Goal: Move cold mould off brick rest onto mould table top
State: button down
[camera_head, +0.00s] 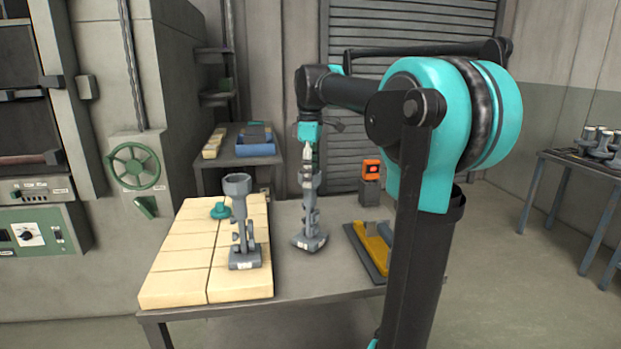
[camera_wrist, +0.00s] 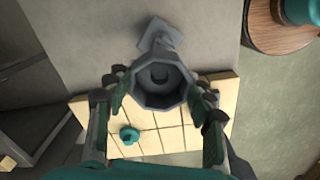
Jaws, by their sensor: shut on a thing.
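My gripper (camera_head: 308,160) is shut on a grey mould (camera_head: 309,222) and points down at it. The mould leans slightly, with its foot over the bare mould table top (camera_head: 292,278), to the right of the brick rest (camera_head: 185,245). I cannot tell whether its foot touches the table. In the wrist view the mould's round cup (camera_wrist: 160,82) sits between the two fingers, and its foot shows beyond over grey surface. A second grey mould (camera_head: 239,220) stands upright on the bricks. A teal handled piece (camera_head: 220,211) lies behind it on the bricks.
A yellow tool on a dark plate (camera_head: 372,245) lies at the table's right, with an orange device (camera_head: 371,170) behind it. A back table holds a blue tray (camera_head: 255,150). A side table (camera_head: 575,165) with grey parts stands far right. Bare table lies in front.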

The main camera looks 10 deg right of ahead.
jog(key=shift+f, duration=0.65)
jog(key=c, duration=0.6)
grip_release()
notch_tip(320, 180, up, 12)
